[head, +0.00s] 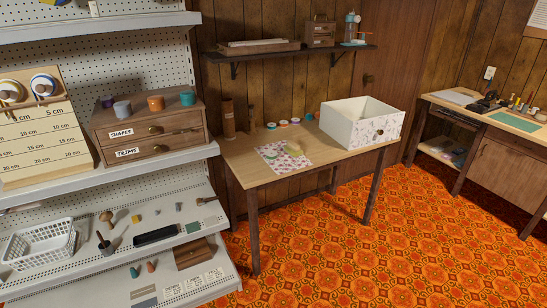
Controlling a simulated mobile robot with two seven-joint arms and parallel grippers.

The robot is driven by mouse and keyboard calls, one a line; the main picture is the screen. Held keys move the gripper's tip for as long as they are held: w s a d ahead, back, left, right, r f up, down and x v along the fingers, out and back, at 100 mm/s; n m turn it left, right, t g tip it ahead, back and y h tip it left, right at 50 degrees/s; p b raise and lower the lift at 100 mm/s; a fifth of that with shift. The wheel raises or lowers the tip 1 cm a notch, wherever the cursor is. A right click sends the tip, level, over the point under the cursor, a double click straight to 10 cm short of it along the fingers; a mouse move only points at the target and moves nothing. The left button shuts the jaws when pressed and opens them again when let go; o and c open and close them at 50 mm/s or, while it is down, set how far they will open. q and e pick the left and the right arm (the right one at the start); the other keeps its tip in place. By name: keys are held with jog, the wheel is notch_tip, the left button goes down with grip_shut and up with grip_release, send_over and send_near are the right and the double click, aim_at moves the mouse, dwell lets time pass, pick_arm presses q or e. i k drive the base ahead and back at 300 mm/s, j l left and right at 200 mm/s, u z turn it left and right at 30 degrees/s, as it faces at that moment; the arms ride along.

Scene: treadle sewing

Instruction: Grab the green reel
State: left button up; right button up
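Neither of my grippers is in the head view. A teal-green reel (187,98) stands on top of a small wooden drawer cabinet (150,128), on the shelf at the left. An orange reel (155,103), a grey-blue reel (122,109) and a purple reel (107,102) stand beside it in a row. A small green cone-like item (133,271) lies on the lower shelf; it is too small to tell what it is.
A wooden table (245,170) holds several small coloured rounds, a patterned cloth (273,157) and a white box (350,128). A white basket (40,243) and small items are on the lower shelf. The orange patterned floor (330,245) before the table is clear.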

aim_at(271, 155)
jog(key=i+l+u, duration=0.35)
jog(key=i+l, duration=1.4)
jog(key=l, duration=0.15)
